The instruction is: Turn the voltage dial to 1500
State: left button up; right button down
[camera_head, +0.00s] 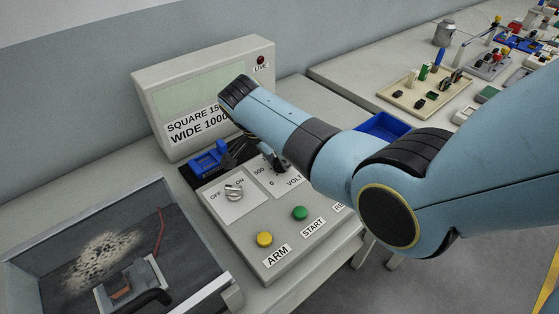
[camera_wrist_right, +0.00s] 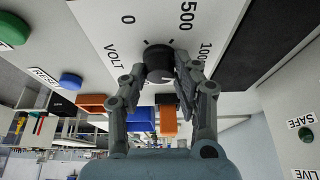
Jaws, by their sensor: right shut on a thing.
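The voltage dial (camera_wrist_right: 158,58) is a round black knob on a white plate marked VOLT, with 0, 500 and a partly hidden 100-something visible around it. My right gripper (camera_wrist_right: 160,76) has its two fingers on either side of the dial, shut on it. In the head view my right gripper (camera_head: 272,160) reaches down to the VOLT plate (camera_head: 284,188), and my wrist hides most of the dial and the higher numbers. I cannot tell which number the dial points to. My left gripper is not in view.
The grey control box (camera_head: 236,229) also carries an OFF/ON knob (camera_head: 233,192), a yellow ARM button (camera_head: 264,239) and a green START button (camera_head: 300,213). A display (camera_head: 208,90) stands behind, its label partly hidden. An open tray (camera_head: 186,236) lies left; a blue bin (camera_head: 385,127) is behind my arm.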

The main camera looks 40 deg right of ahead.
jog(key=m+g+b, duration=0.1)
jog(key=m, duration=0.1)
jog(key=m+b, duration=0.1)
jog(key=m, duration=0.1)
jog(key=shift+w+d+f+g, duration=0.1)
jog(key=shift+w+g, duration=0.05)
jog(key=shift+g, duration=0.25)
jog(key=shift+m+g+y+b, duration=0.6)
jog(key=shift+m+b, duration=0.4)
jog(key=shift+m, duration=1.3)
jog(key=c, duration=1)
grip_release()
jog(key=v, duration=1.2)
jog(key=shift+w, duration=0.15)
